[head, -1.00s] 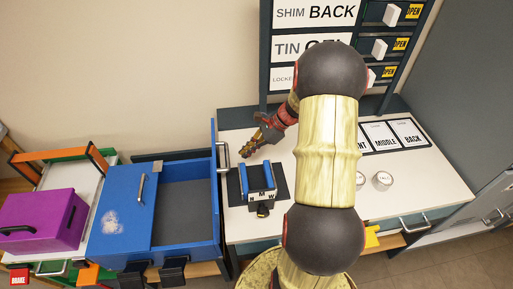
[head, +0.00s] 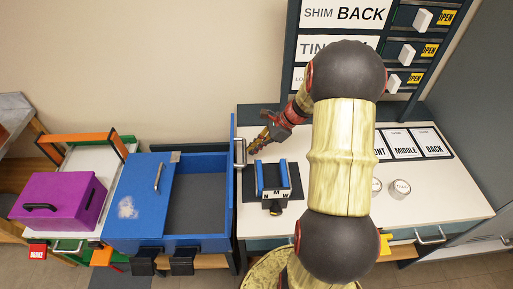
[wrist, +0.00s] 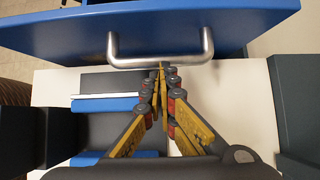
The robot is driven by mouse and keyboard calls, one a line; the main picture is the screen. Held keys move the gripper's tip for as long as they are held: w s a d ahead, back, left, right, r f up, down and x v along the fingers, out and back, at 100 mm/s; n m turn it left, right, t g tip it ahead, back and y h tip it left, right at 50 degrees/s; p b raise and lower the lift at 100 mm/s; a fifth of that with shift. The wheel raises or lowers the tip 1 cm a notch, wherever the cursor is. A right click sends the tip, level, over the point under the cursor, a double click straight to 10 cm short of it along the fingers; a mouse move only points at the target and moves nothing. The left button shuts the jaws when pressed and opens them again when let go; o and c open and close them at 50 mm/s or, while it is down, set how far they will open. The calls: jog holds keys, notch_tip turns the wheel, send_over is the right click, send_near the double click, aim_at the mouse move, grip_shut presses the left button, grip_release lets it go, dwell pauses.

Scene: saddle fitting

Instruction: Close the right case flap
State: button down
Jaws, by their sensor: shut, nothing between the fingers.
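The blue case (head: 200,246) stands left of the white worktop. Its left flap (head: 133,195) lies flat over the left half. The right flap (head: 232,155) stands upright at the case's right edge, leaving the grey interior (head: 195,200) open. The flap's silver handle (head: 240,152) faces the worktop. In the wrist view the blue flap (wrist: 240,18) spans the top, with the handle (wrist: 160,62) below its middle. My gripper (head: 252,149) is shut and empty. Its fingertips (wrist: 162,68) meet at the handle bar; I cannot tell whether they touch it.
A small blue-sided fixture (head: 272,180) on a dark mat stands on the worktop, close below my gripper. A purple box (head: 58,200) is at the far left. A labelled rack (head: 337,15) rises behind. Round tins (head: 400,189) and cards (head: 405,145) lie to the right.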

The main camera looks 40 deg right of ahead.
aim_at(231, 144)
jog(key=shift+w+a+r+p, duration=0.3)
jog(key=shift+a+r+p, duration=0.1)
jog(key=shift+p, duration=0.3)
jog(key=w+a+r+g+h+p, duration=0.1)
jog(key=a+p, duration=0.1)
jog(key=p, duration=0.1)
jog(key=shift+w+r+p, duration=0.1)
jog(key=shift+w+p, duration=0.05)
jog(key=shift+p, duration=0.25)
jog(key=w+a+p, duration=0.1)
jog(key=p, duration=0.1)
jog(key=w+a+r+g+h+p, duration=0.1)
jog(key=p, duration=0.1)
jog(key=w+a+h+p, duration=0.1)
jog(key=a+p, duration=0.1)
jog(key=p, duration=0.1)
jog(key=shift+r+g, duration=0.15)
jog(key=shift+g, duration=0.15)
jog(key=w+a+f+g+h+p, duration=0.35)
jog(key=w+a+p, duration=0.55)
jog(key=a+p, duration=0.3)
jog(key=w+a+f+b, duration=0.6)
jog(key=a+f+b, duration=0.1)
jog(key=f+b, duration=0.4)
jog(key=shift+a+t+b, duration=0.2)
jog(key=shift+t+b, duration=0.1)
jog(key=shift+t, duration=0.15)
jog(key=shift+f, duration=0.1)
